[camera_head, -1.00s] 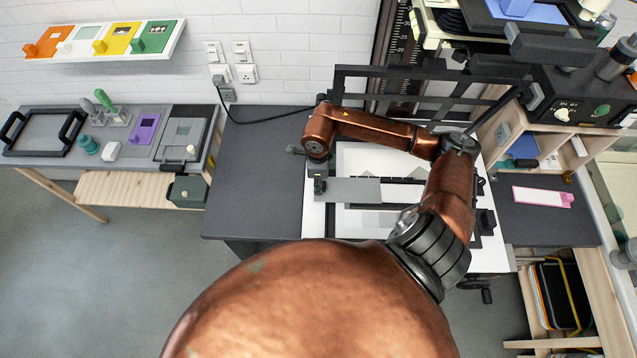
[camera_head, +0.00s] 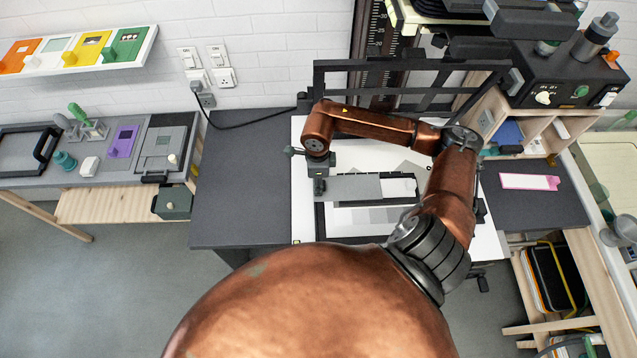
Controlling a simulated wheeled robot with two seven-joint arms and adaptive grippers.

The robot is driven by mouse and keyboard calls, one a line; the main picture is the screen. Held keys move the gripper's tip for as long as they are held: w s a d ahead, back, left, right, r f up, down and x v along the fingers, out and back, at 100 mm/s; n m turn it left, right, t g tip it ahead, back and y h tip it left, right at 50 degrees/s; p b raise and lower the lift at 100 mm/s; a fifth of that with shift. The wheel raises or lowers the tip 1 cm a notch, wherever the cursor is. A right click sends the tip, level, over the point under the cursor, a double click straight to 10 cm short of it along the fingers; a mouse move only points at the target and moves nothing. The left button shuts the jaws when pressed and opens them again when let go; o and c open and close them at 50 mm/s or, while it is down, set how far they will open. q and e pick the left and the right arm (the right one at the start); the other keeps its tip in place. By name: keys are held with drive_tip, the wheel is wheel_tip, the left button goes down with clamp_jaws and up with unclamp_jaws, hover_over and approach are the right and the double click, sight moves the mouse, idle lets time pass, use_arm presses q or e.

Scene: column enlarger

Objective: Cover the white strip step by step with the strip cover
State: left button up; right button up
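A flat grey plate (camera_head: 352,188), which looks like the strip cover, lies across the left part of the black-framed easel on the white baseboard (camera_head: 303,222). A paler piece (camera_head: 396,187) shows just right of it; I cannot tell if it is the white strip. Graded grey patches (camera_head: 372,215) show below the plate. My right arm reaches over from the right, and its gripper (camera_head: 319,186) points down at the plate's left end. The fingers appear closed on the small dark grip there, though they are tiny in view. My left gripper is not in view.
A raised black frame (camera_head: 412,66) stands behind the baseboard. A pink-edged white plate (camera_head: 530,181) lies on the dark table at right. A black control box (camera_head: 566,88) stands back right. The dark tabletop (camera_head: 240,180) left of the baseboard is clear.

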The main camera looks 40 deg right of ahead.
drive_tip(key=shift+o, duration=1.1)
drive_tip(key=shift+r, duration=0.35)
wheel_tip(320, 180, up, 11)
drive_tip(key=shift+r, duration=0.15)
